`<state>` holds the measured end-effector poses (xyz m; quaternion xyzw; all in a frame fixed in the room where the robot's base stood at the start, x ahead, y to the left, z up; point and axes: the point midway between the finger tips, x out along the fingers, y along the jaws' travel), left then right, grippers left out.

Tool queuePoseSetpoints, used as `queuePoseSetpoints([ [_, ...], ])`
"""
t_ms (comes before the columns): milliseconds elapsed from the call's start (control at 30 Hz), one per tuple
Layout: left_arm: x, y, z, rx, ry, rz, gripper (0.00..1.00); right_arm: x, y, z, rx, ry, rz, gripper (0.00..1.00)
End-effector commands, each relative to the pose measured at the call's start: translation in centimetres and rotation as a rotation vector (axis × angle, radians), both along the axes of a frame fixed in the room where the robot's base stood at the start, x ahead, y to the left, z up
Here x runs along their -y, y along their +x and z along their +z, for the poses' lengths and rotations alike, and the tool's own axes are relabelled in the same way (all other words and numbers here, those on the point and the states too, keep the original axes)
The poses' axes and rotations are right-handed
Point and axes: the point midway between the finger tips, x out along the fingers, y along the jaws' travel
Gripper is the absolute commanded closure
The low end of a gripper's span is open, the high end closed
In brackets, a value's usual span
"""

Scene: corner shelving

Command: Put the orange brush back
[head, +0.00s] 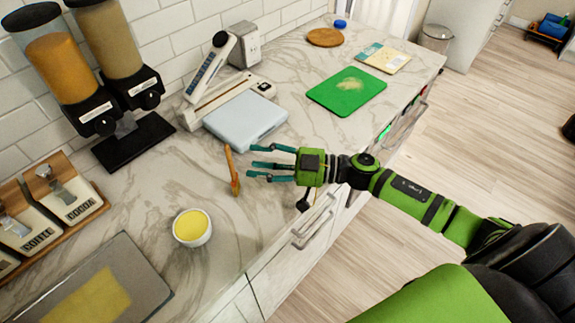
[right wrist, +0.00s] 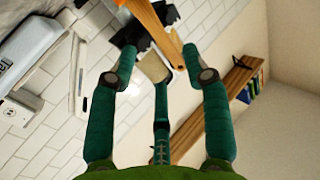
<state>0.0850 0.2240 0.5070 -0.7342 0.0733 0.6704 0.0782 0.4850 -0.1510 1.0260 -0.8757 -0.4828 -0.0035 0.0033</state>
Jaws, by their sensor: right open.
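My left gripper is not in view.
A white bowl with yellow contents (head: 192,240) and a tray with a yellow slab (head: 150,285) stand nearer me. A pale blue scale (head: 245,120) sits behind the gripper, with dispensers (head: 80,80) at the back left. A green board (head: 347,92) lies farther right.

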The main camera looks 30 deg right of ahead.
Motion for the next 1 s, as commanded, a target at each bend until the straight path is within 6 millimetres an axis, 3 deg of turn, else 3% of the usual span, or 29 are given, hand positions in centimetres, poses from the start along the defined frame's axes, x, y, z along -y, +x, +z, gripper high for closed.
queuePoseSetpoints([
  [200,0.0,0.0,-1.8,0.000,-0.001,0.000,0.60,4.0,-2.7,-0.6,-0.003,-0.004,0.002,0.52],
  [400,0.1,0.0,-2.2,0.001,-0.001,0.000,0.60,6.0,-3.9,-0.2,-0.001,0.000,0.001,0.52],
  [1000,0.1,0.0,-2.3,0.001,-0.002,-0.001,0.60,6.5,-4.1,0.0,0.001,0.001,0.001,0.52],
])
